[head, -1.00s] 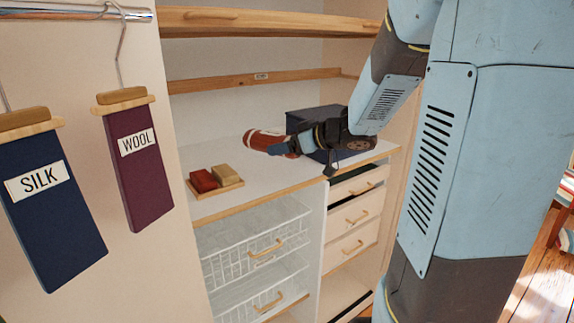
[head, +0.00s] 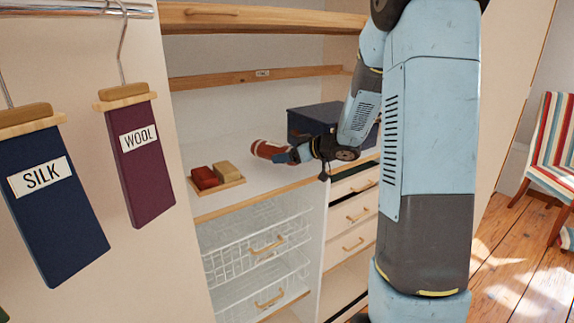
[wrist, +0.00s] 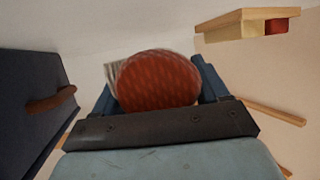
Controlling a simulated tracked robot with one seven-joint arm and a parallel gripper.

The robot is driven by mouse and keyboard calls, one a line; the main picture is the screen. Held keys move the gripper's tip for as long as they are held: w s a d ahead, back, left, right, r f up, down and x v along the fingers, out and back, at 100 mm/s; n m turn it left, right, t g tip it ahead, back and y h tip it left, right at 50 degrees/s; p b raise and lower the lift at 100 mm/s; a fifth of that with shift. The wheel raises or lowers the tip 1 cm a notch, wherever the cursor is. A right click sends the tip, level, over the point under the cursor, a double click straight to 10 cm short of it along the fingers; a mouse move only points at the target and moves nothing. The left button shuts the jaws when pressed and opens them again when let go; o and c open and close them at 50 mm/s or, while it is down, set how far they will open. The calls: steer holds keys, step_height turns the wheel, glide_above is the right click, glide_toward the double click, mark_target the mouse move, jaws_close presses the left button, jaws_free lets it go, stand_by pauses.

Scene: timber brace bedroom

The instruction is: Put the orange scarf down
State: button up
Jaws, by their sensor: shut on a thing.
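The orange scarf (head: 268,151) is a rolled, rust-orange bundle with a pale band. My gripper (head: 283,155) is shut on it, over the white counter (head: 230,205) inside the wardrobe. In the wrist view the rounded, patterned end of the scarf (wrist: 158,80) sits between the two blue fingers (wrist: 155,88), with pale fringe at its left. I cannot tell whether the scarf touches the counter or hangs just above it.
A dark blue box (head: 312,120) stands right of the scarf. A small wooden tray (head: 232,184) with red and tan blocks lies to the left. Wire baskets (head: 255,245) and drawers (head: 350,215) are below. Hanging SILK (head: 50,225) and WOOL (head: 145,185) samples are at far left.

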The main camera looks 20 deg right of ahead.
steer(key=shift+w+f, duration=0.2)
steer(key=shift+f, duration=0.1)
steer(key=shift+d+f, duration=0.1)
steer(key=shift+f, duration=1.45)
steer(key=o, duration=1.1)
steer(key=shift+d, duration=0.1)
